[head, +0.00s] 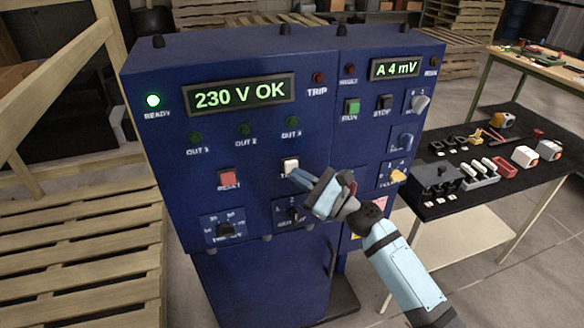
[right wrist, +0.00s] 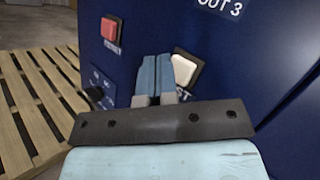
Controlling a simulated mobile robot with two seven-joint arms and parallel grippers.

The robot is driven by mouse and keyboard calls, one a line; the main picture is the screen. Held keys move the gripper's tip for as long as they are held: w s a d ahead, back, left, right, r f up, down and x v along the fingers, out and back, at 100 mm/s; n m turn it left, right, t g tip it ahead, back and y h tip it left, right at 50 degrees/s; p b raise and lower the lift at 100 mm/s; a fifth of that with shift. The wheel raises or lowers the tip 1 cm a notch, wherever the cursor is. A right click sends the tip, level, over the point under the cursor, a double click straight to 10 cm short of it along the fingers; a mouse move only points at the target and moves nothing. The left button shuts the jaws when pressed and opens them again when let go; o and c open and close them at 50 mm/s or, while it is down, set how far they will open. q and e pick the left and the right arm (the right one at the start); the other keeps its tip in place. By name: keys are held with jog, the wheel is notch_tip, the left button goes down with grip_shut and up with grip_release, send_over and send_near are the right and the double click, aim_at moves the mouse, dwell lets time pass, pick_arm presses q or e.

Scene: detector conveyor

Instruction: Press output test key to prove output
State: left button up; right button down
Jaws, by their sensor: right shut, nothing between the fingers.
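The white test key (head: 290,166) is on the front of the blue detector cabinet (head: 262,140), below the OUT 3 lamp (head: 291,134). Its label is mostly hidden by my right gripper. My right gripper (head: 294,174) is shut and empty, with its fingertips at the lower right of the key. In the right wrist view the fingers (right wrist: 155,68) are together beside the left edge of the white key (right wrist: 184,68); I cannot tell whether they touch it. The display (head: 240,94) reads 230 V OK. The READY lamp (head: 152,101) is lit; the OUT lamps look dark. My left gripper is not in view.
A red RESET button (head: 228,178) sits left of the key. The output selector knob (head: 294,212) is just below it. The right panel holds a green RUN button (head: 351,108) and several knobs. A black table (head: 465,205) with parts stands at the right; wooden pallets (head: 85,240) at the left.

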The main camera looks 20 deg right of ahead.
jog(key=shift+w, duration=0.45)
jog(key=shift+w+b, duration=0.3)
jog(key=shift+w, duration=0.15)
dwell(0.8)
jog(key=shift+s, duration=0.9)
jog(key=shift+s+d+p, duration=0.1)
jog(key=shift+s+p, duration=0.3)
jog(key=shift+s, duration=2.15)
